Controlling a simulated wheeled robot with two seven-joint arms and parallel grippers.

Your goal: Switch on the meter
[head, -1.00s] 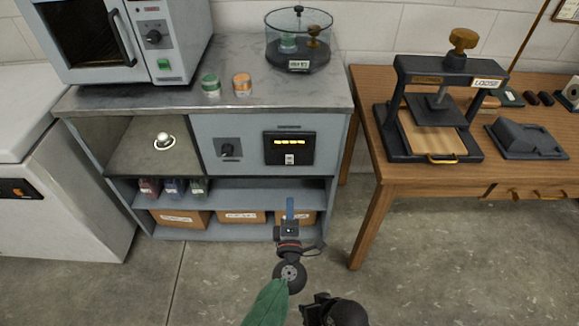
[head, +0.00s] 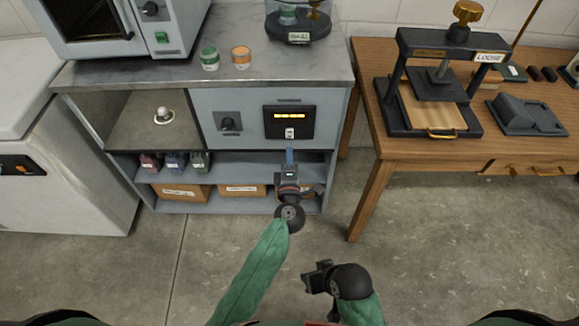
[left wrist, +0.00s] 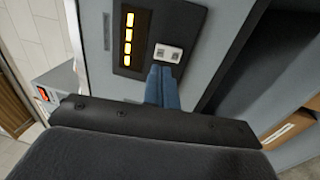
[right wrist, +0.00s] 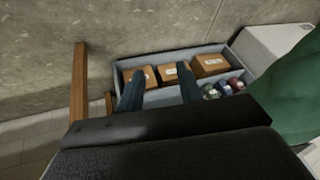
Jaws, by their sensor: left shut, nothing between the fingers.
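The meter (head: 290,118) is a black panel on the grey cabinet front, with a row of yellow bars on its face. A small white switch (head: 290,133) sits at its lower edge. In the left wrist view the meter (left wrist: 137,62) fills the upper middle and its white switch (left wrist: 168,53) lies just beyond my blue fingertips. My left gripper (head: 290,153) is shut and empty, close below the switch; I cannot tell whether it touches. My right gripper (head: 308,280) is low in front of the cabinet; the right wrist view shows its fingers (right wrist: 159,92) apart and empty.
A dark knob panel (head: 228,123) is left of the meter. Below are shelves with bottles (head: 175,162) and cardboard boxes (head: 181,193). A wooden table (head: 372,195) with a press (head: 440,85) stands at right. The floor between is clear.

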